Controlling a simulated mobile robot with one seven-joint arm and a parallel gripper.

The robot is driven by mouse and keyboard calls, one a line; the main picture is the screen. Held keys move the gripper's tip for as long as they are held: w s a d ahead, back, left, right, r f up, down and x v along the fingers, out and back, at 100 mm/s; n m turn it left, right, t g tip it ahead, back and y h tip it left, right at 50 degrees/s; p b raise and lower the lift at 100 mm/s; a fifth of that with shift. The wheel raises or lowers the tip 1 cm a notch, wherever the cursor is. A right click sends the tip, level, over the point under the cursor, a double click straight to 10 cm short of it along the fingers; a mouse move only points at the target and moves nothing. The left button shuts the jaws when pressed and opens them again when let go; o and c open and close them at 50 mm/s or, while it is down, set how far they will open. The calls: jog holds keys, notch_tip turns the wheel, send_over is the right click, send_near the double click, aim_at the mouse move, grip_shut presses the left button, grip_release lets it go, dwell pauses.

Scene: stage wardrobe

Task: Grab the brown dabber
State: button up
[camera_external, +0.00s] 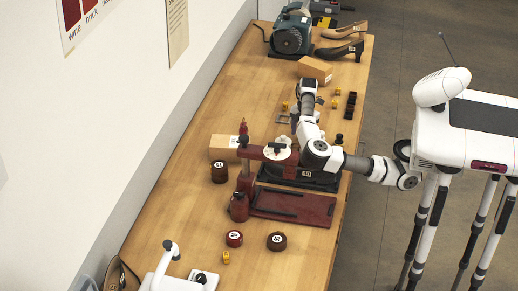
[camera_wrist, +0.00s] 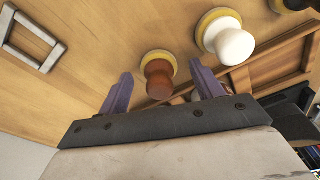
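In the wrist view the brown dabber (camera_wrist: 159,79) has a rounded knob and a yellow-rimmed base on the wooden table. It appears in the gap between the two purple fingers of my gripper (camera_wrist: 161,70). My gripper is open, with nothing held, and the fingers seem apart from the dabber. How far the fingertips are from it in depth is hard to tell. In the external view my arm reaches over the table, and I cannot make out the brown dabber there.
A white dabber (camera_wrist: 232,44) stands close to the right finger. A grey metal frame (camera_wrist: 32,40) lies at left. A wooden divided tray (camera_wrist: 270,72) is at right. In the external view, a red press (camera_external: 292,207) and a green motor (camera_external: 290,36) stand on the table.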

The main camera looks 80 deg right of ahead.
jog(key=c, duration=1)
